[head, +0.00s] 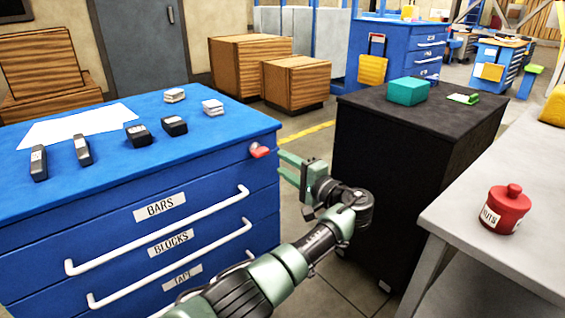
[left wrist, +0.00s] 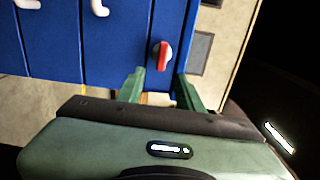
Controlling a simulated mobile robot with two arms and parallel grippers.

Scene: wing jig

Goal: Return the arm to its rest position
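My left arm reaches in from the bottom of the head view. Its left gripper (head: 282,162) is beside the right front corner of the blue drawer cabinet (head: 235,128). The two green fingers are apart with nothing visible between them. In the left wrist view the left gripper (left wrist: 159,75) also shows open, its fingers pointing toward the cabinet's blue face (left wrist: 112,45). A red knob (head: 259,150) on the cabinet is just beyond the fingertips; the red and white knob also shows in the wrist view (left wrist: 161,56), apart from the fingers. My right gripper is not in view.
Several dark bars and blocks and a white sheet (head: 80,125) lie on the cabinet top. A black cabinet (head: 400,160) with a teal box (head: 408,91) stands right of the gripper. A grey table (head: 480,215) with a red jar (head: 505,210) is at the right.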

